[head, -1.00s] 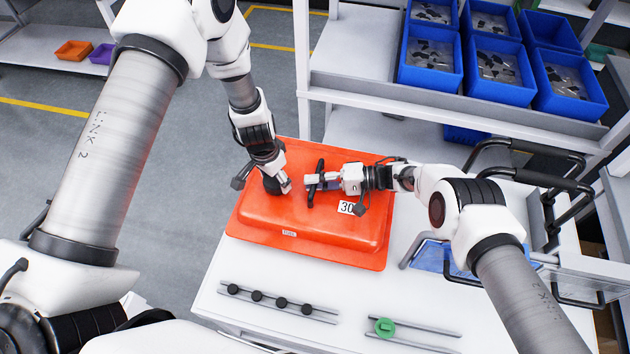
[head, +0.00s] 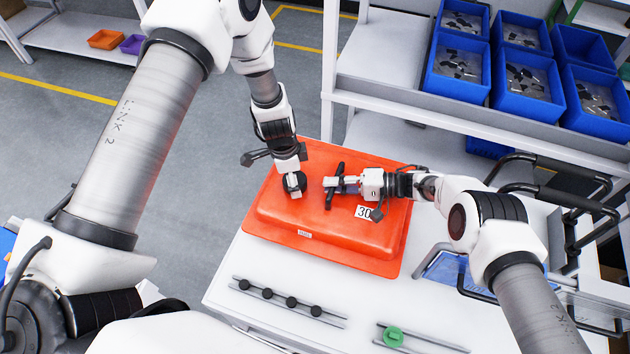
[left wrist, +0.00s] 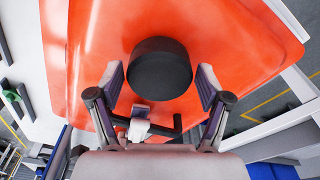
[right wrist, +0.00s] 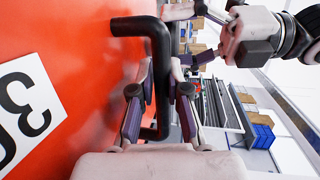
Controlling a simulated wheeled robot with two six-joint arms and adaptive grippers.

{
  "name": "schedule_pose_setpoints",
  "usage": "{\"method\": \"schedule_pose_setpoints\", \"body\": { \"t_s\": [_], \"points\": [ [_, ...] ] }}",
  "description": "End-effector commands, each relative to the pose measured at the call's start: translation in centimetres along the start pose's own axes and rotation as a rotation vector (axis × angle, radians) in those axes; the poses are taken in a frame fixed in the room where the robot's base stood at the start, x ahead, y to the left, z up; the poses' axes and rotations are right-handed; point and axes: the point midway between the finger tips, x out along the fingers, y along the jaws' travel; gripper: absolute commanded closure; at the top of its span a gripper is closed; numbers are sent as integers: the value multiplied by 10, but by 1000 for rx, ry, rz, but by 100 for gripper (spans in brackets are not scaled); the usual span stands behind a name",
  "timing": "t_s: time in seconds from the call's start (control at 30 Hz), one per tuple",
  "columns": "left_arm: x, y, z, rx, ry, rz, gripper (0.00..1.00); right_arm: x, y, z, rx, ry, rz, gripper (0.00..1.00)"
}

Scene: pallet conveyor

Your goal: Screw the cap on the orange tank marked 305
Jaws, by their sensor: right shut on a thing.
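The orange tank (head: 330,232) lies on the white table, with a label (head: 365,212) of which only "30" shows. A round black cap (left wrist: 160,68) is at the tank's top; whether it is seated on a neck is hidden. My left gripper (head: 293,186) is over the cap. In the left wrist view its two fingers stand open on either side of the cap, with gaps visible. My right gripper (head: 338,184) is shut on the tank's black bar handle (right wrist: 157,60), which runs between its fingers in the right wrist view.
A rail (head: 320,322) with several black knobs and another rail with a green cap (head: 393,336) lie on the table's front part. Blue bins (head: 520,82) of parts stand on the shelf behind. A black-barred cart frame is at the right.

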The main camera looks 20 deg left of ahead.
Motion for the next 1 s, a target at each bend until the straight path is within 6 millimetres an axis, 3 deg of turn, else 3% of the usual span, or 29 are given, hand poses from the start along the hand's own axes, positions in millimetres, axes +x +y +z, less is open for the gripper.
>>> {"method": "schedule_pose_setpoints", "body": {
  "t_s": [0.3, 0.6, 1.0],
  "points": [
    [0, 0, 0, -39, 0, -4, 19, 0, 1, 0, 1, 2, 2, 100],
    [-1, 0, -1, -615, 0, -76, 19, 0, 1, 0, 1, 2, 2, 100],
    [-1, 0, -1, -995, 0, -122, 19, 0, 1, 0, 1, 2, 2, 100]
  ]
}}
